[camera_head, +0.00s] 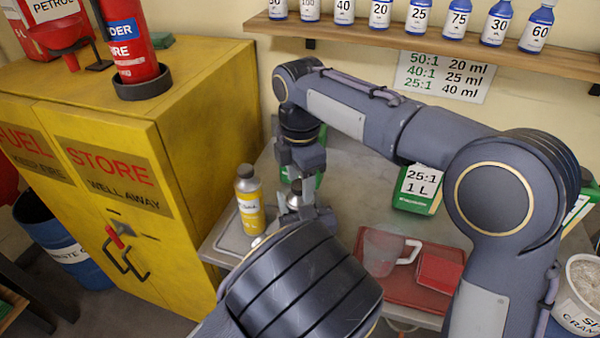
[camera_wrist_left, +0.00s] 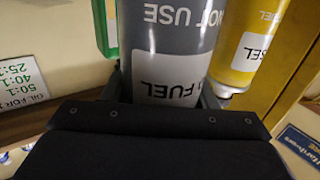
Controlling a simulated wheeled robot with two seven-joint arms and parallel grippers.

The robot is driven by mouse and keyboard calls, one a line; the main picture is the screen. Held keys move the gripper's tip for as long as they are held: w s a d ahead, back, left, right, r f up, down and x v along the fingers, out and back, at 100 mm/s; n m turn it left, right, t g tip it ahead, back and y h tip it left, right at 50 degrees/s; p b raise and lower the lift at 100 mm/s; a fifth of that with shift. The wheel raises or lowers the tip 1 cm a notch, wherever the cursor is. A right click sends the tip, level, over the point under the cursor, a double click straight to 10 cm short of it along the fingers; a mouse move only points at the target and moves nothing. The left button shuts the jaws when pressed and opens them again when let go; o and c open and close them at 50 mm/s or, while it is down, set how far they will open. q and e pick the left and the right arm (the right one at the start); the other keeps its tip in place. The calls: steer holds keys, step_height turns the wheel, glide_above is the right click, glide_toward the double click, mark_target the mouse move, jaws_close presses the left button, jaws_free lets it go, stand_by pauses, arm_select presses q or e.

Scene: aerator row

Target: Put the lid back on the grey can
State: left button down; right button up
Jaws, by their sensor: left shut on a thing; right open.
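The grey can (camera_wrist_left: 178,45) fills the middle of the left wrist view, with white lettering and a white label reading FUEL. My left gripper (camera_wrist_left: 165,92) is shut around its body. In the head view my left arm's dark joint covers that gripper and most of the can. My right gripper (camera_head: 300,178) points down, open, just above the small grey top (camera_head: 296,188) of what seems to be the can. Whether it touches is too small to tell. I cannot make out the lid for certain; a small pale round thing (camera_head: 258,241) lies by the yellow bottle.
A yellow bottle (camera_head: 249,200) stands close left of the grippers; a yellow cabinet (camera_head: 190,110) is beyond it. A green container (camera_head: 418,190), a red tray (camera_head: 400,290) with a clear jug (camera_head: 382,252) and a white tub (camera_head: 580,300) stand right. A bottle shelf (camera_head: 420,40) is above.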

steer(key=c, duration=1)
steer(key=m, duration=0.6)
steer(key=shift+c, duration=0.2)
steer(key=m, duration=1.8)
steer(key=o, duration=1.2)
